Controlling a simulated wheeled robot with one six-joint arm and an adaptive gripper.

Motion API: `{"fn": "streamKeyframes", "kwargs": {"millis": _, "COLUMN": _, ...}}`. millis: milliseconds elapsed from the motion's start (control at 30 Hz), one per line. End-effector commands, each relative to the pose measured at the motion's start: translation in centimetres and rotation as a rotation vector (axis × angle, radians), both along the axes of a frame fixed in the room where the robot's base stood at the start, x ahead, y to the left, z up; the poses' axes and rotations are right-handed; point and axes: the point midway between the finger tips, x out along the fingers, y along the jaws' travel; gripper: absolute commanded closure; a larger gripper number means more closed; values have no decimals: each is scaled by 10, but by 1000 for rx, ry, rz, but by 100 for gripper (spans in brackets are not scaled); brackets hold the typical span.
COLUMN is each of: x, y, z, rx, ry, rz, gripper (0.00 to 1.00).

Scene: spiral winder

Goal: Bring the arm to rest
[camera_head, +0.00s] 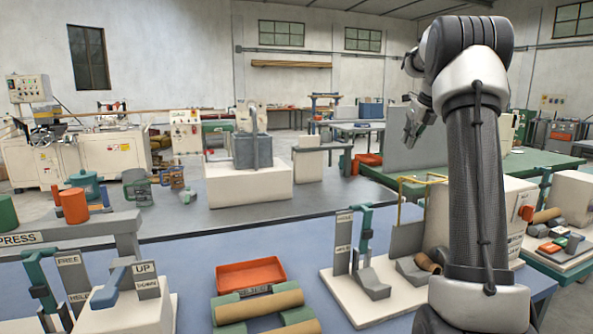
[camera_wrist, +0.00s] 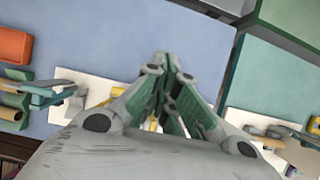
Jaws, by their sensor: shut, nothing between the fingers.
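My arm rises at the right of the head view, folded at its elbow, and my gripper (camera_head: 412,128) hangs at its end above the far part of the bench. In the wrist view my gripper (camera_wrist: 168,66) is shut, its green-padded fingers together at the tips. Nothing is between them. It is in the air, apart from the bench and the things on it.
The blue bench (camera_head: 220,247) holds an orange tray (camera_head: 250,274), cardboard tubes (camera_head: 258,306) on green rests, and a lever fixture marked UP (camera_head: 146,282). A yellow wire frame (camera_head: 402,200) and a white machine box (camera_head: 505,205) stand close around my arm. Cream machines (camera_head: 110,155) stand behind.

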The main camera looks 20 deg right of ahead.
Motion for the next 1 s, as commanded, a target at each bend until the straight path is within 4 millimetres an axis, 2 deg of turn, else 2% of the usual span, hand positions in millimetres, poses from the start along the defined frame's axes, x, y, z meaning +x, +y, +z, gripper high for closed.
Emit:
{"fn": "streamKeyframes", "kwargs": {"millis": 67, "x": -1, "y": 3, "z": 2, "rx": -8, "ry": 0, "rz": 15, "gripper": 100}}
{"fn": "streamKeyframes", "kwargs": {"millis": 133, "x": -7, "y": 14, "z": 7, "rx": -36, "ry": 2, "rz": 75, "gripper": 100}}
{"fn": "streamKeyframes", "kwargs": {"millis": 167, "x": -12, "y": 22, "z": 11, "rx": -58, "ry": 3, "rz": 118, "gripper": 100}}
{"fn": "streamKeyframes", "kwargs": {"millis": 267, "x": -36, "y": 64, "z": 25, "rx": -173, "ry": 9, "rz": 358, "gripper": 100}}
{"fn": "streamKeyframes", "kwargs": {"millis": 367, "x": -79, "y": 117, "z": 36, "rx": -330, "ry": 20, "rz": 698, "gripper": 100}}
{"fn": "streamKeyframes", "kwargs": {"millis": 400, "x": -99, "y": 137, "z": 37, "rx": -397, "ry": 24, "rz": 846, "gripper": 100}}
{"fn": "streamKeyframes", "kwargs": {"millis": 467, "x": -129, "y": 165, "z": 37, "rx": -497, "ry": 26, "rz": 1066, "gripper": 100}}
{"fn": "streamKeyframes", "kwargs": {"millis": 500, "x": -151, "y": 182, "z": 35, "rx": -564, "ry": 28, "rz": 1214, "gripper": 100}}
{"fn": "streamKeyframes", "kwargs": {"millis": 633, "x": -224, "y": 229, "z": 17, "rx": -777, "ry": 26, "rz": 1696, "gripper": 100}}
{"fn": "streamKeyframes", "kwargs": {"millis": 700, "x": -263, "y": 248, "z": 0, "rx": -888, "ry": 22, "rz": 1952, "gripper": 100}}
{"fn": "streamKeyframes", "kwargs": {"millis": 800, "x": -311, "y": 266, "z": -27, "rx": -1033, "ry": 13, "rz": 2284, "gripper": 100}}
{"fn": "streamKeyframes", "kwargs": {"millis": 900, "x": -348, "y": 275, "z": -54, "rx": -1143, "ry": 2, "rz": 2547, "gripper": 100}}
{"fn": "streamKeyframes", "kwargs": {"millis": 1000, "x": -370, "y": 280, "z": -73, "rx": -1217, "ry": -7, "rz": 2720, "gripper": 100}}
